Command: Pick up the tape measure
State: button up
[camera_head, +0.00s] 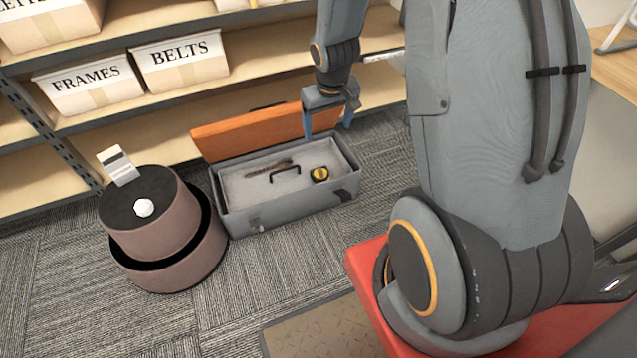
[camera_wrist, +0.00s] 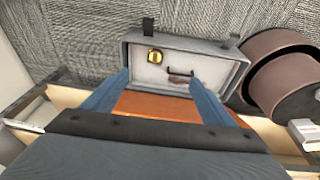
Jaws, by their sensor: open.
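The tape measure (camera_head: 320,174) is small, yellow and black. It lies in the right part of the grey tray inside an open toolbox (camera_head: 290,214) on the carpet. It also shows in the wrist view (camera_wrist: 155,56), near the top left of the tray. My gripper (camera_head: 328,130) is open and empty, pointing down above the toolbox's raised orange lid. In the wrist view its two blue fingers (camera_wrist: 168,92) are spread wide, with the tape measure beyond the tips and between their lines. The gripper is apart from the tape measure.
A brown tool (camera_head: 283,166) and the tray's dark handle (camera_head: 285,174) lie left of the tape measure. The orange lid (camera_head: 245,132) stands open at the back. A brown round two-tier stand (camera_head: 165,235) is close on the left. Shelves with labelled boxes (camera_head: 181,62) rise behind.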

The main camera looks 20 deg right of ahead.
jog(key=t+b, duration=0.2)
jog(key=b, duration=1.2)
send_near(320, 172)
jog(key=shift+d+f+y, duration=0.1)
jog(key=shift+d+y, duration=0.25)
jog(key=shift+y, duration=0.05)
jog(key=shift+b+x, duration=2.1)
jog(key=shift+x, duration=1.95)
jog(key=c, duration=1.3)
